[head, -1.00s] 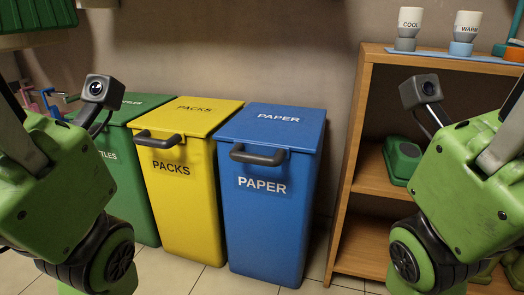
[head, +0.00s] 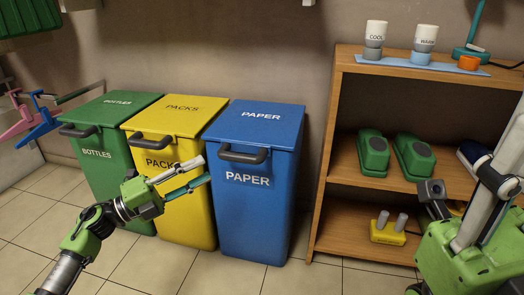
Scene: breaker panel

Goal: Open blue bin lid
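The blue bin (head: 245,215) marked PAPER stands at the right end of a row of three bins. Its blue lid (head: 262,122) is shut and lies flat on top. A dark handle (head: 243,155) sticks out at the lid's front edge. My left gripper (head: 206,169) is open, with its two fingers apart and nothing between them. It is in front of the yellow bin, with its fingertips pointing right, just left of and a little below the blue bin's handle. My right arm shows at the right edge, but its gripper is out of view.
A yellow bin (head: 190,222) marked PACKS and a green bin (head: 95,170) marked BOTTLES stand to the left, lids shut. A wooden shelf (head: 322,195) with cups and green objects stands close on the right. Tiled floor (head: 150,265) in front is clear.

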